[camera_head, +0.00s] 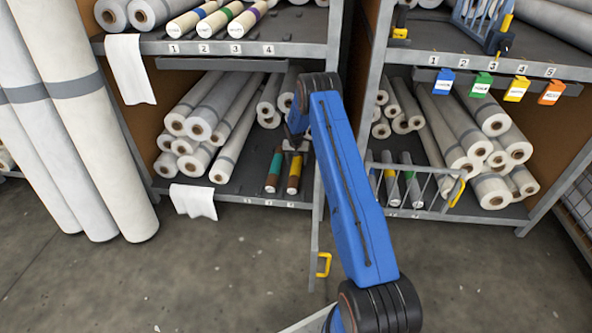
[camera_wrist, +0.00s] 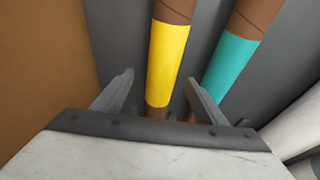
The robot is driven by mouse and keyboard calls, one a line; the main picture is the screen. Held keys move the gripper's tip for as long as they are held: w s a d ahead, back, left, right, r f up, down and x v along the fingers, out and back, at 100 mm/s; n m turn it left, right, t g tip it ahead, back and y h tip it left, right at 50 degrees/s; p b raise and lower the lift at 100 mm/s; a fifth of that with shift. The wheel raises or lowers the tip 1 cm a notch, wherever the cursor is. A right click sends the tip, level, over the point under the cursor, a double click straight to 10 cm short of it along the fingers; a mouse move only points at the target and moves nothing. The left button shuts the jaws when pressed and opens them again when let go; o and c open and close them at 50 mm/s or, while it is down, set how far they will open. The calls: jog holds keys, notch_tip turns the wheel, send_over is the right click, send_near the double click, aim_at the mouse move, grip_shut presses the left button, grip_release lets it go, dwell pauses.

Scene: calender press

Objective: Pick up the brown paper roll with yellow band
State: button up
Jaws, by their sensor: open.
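The brown paper roll with yellow band (camera_head: 294,173) lies on the lower shelf of the left rack, beside a brown roll with teal band (camera_head: 273,168). In the wrist view the yellow-banded roll (camera_wrist: 167,62) runs between the two fingers of my gripper (camera_wrist: 160,82), and the teal-banded roll (camera_wrist: 232,62) lies just outside the right finger. My gripper (camera_head: 296,146) is open over the back part of the yellow-banded roll. Whether a finger touches the roll cannot be told. Its rear end is hidden by my gripper in the head view.
White rolls (camera_head: 195,125) are stacked to the left on the same shelf. A grey post stands close right of my arm. An open barred gate with a yellow handle (camera_head: 324,265) juts out front. The floor in front is clear.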

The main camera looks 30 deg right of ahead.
aim_at(296, 165)
jog(key=x, duration=0.4)
jog(key=shift+a+f, duration=0.25)
jog(key=shift+f, duration=0.25)
jog(key=shift+r, duration=0.1)
jog(key=c, duration=1.5)
